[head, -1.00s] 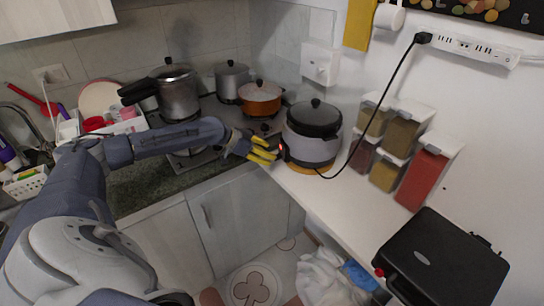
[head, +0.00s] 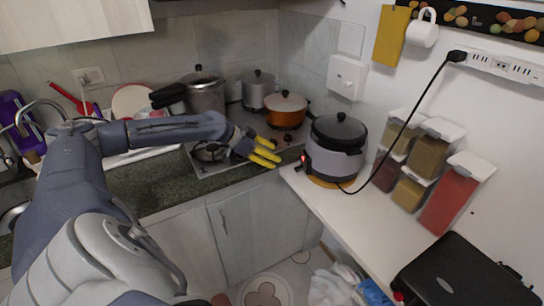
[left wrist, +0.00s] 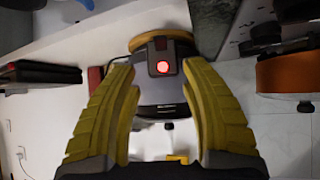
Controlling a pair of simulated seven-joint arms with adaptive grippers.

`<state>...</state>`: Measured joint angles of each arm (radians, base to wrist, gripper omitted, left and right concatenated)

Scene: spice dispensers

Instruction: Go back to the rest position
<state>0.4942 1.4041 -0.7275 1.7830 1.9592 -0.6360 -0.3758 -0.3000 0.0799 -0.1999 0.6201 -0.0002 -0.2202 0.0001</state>
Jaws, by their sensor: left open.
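My left gripper (head: 264,153) has yellow fingers and is open and empty. In the head view it is over the front of the stove, left of the grey rice cooker and apart from it. In the left wrist view the open fingers (left wrist: 162,110) frame the rice cooker (left wrist: 158,90), with its red light lit between them. The rice cooker (head: 333,158) has a black lid and stands on the white counter. My right gripper is not in view.
An orange pot (head: 286,112), a steel pot (head: 257,92) and a pressure cooker (head: 204,95) stand on the stove. Spice dispensers (head: 452,190) line the wall. A black cord (head: 405,120) runs from the cooker to the power strip. A black grill (head: 465,275) sits at lower right.

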